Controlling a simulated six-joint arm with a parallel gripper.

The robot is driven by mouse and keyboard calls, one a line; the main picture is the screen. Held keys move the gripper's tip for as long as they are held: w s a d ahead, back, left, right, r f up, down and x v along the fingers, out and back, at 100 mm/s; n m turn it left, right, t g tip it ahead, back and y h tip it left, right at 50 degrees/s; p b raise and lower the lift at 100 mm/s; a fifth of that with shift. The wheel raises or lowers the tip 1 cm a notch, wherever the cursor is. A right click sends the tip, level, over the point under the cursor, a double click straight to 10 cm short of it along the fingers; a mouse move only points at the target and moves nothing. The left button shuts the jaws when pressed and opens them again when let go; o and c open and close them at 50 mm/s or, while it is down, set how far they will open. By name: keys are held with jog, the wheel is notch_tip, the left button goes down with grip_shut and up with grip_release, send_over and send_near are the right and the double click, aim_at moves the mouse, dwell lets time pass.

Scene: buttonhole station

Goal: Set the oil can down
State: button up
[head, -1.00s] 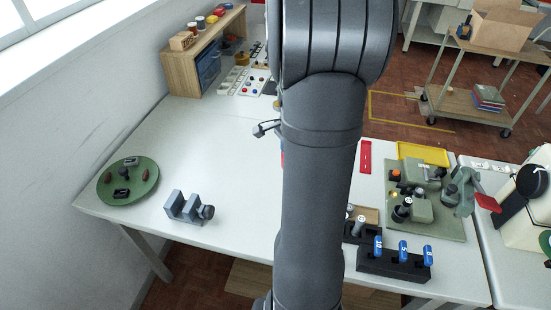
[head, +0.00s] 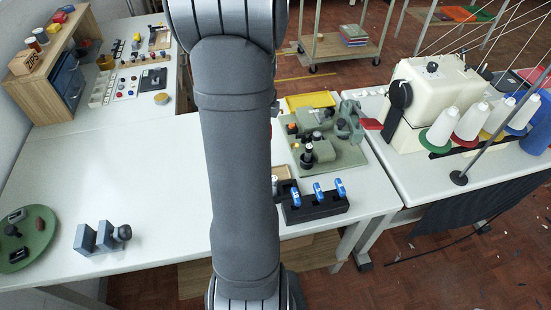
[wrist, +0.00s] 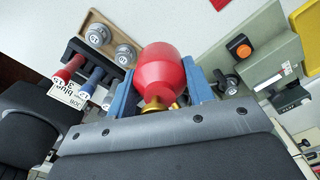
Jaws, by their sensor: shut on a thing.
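The oil can (wrist: 161,66) is red and rounded, with a brass-coloured part at the near end. It shows in the wrist view between the two blue fingers of my gripper (wrist: 160,90), which is shut on it. The can hides what lies directly behind it, and I cannot tell its height above the table. In the head view my arm hides the can and the gripper. The white table (head: 160,195) spreads to the left of my arm.
In the wrist view, a wooden tray (wrist: 87,20) and a black rack (wrist: 84,56) are left of the can; a green fixture (wrist: 251,57) is right. In the head view, a grey vise-like block (head: 103,238) and green round tray (head: 40,240) stand at left; a sewing machine (head: 440,95) stands at right.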

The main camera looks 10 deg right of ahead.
jog(key=d+f+m, duration=0.1)
jog(key=f, duration=0.2)
jog(key=d+f, duration=0.1)
jog(key=f, duration=0.2)
jog(key=d+f+m, duration=0.1)
jog(key=f, duration=0.3)
jog(key=shift+s+d+m, duration=0.3)
jog(key=shift+f, duration=0.15)
jog(key=o, duration=1.3)
notch_tip(320, 180, up, 12)
